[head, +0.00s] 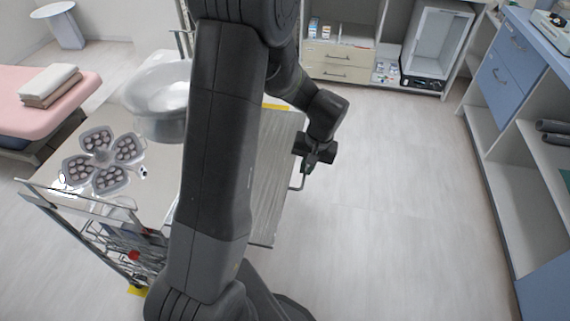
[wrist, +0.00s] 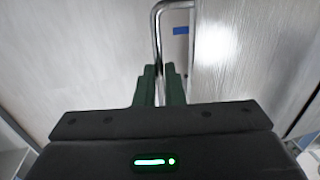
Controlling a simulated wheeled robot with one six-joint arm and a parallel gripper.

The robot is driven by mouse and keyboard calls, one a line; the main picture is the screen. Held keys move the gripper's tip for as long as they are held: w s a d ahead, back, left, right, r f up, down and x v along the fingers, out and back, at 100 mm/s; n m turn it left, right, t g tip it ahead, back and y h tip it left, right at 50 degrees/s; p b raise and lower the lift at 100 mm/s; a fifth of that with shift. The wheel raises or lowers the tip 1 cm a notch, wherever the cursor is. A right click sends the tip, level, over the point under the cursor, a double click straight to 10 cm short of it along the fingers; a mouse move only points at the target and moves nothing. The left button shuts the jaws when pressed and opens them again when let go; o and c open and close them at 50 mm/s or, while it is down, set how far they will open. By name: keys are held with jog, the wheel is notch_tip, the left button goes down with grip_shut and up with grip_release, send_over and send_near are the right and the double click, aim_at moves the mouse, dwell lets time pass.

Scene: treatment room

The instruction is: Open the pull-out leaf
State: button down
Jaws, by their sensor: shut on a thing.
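My gripper (head: 307,170) is at the right edge of a steel trolley, with its fingers pointing down. Its green fingers (wrist: 160,88) are shut on a bent metal bar handle (wrist: 157,25). Part of the handle (head: 296,186) shows just below the gripper in the head view. The pull-out leaf (head: 268,190) appears as a brushed-metal panel along the trolley's right side; a grained pale surface (wrist: 240,50) fills the right of the wrist view. My arm hides the middle of the trolley, so I cannot tell how far the leaf is out.
Clear floor (head: 400,190) lies to the right, up to a blue-fronted cabinet (head: 505,75). A pink couch (head: 45,100) stands at left.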

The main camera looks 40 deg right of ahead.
jog(key=shift+s+d, duration=0.75)
jog(key=c, duration=1.5)
grip_release()
jog(key=r, duration=0.4)
jog(key=s+d+r, duration=0.1)
jog(key=r, duration=0.4)
jog(key=s+r, duration=0.1)
jog(key=r, duration=0.3)
jog(key=shift+d+r, duration=0.35)
